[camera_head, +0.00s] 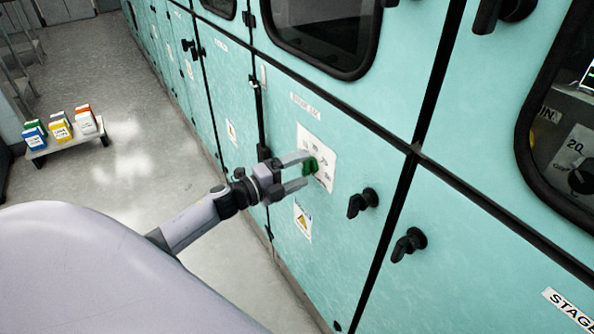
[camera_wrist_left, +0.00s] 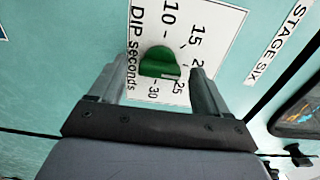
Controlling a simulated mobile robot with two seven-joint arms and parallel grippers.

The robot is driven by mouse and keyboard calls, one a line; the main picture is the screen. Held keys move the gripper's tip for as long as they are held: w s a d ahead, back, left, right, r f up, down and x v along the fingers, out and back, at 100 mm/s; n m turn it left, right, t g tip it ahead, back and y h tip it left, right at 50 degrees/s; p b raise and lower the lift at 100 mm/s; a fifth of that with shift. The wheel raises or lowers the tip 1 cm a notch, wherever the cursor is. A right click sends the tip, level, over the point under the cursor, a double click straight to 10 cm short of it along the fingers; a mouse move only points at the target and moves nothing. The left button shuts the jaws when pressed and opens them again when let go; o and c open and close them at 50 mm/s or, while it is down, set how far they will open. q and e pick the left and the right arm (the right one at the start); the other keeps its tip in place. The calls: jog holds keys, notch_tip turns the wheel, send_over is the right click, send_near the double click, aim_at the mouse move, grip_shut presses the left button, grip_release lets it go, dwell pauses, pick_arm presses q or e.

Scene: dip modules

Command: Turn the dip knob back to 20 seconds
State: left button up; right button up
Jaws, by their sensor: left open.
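The green dip knob (camera_head: 311,165) sits on a white dial plate (camera_head: 318,145) on the teal cabinet front. In the left wrist view the knob (camera_wrist_left: 158,61) shows a white mark on its edge near the 25. The labels 10, 15, 25 and 30 are readable around it; the 20 is hidden behind a finger. My left gripper (camera_head: 306,169) is open, with one finger on each side of the knob. In the left wrist view, gaps show between the fingers (camera_wrist_left: 160,80) and the knob. I cannot tell whether the tips touch the plate. My right gripper is out of view.
Black door handles (camera_head: 362,202) and (camera_head: 408,244) stick out to the right of the dial. A yellow warning label (camera_head: 303,222) is below it. A low trolley (camera_head: 68,144) with coloured boxes stands on the floor at left. The floor (camera_head: 130,180) between is clear.

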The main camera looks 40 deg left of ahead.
pick_arm(q)
jog(key=v, duration=0.7)
jog(key=shift+b, duration=0.35)
dwell(0.4)
jog(key=s+d+f+n+g+y, duration=0.4)
jog(key=s+d+f+n+g, duration=0.2)
jog(key=s+d+f+n, duration=1)
jog(key=s+d+n, duration=0.1)
jog(key=s+n, duration=0.2)
jog(key=n, duration=0.1)
jog(key=shift+y, duration=0.3)
jog(key=shift+d, duration=0.1)
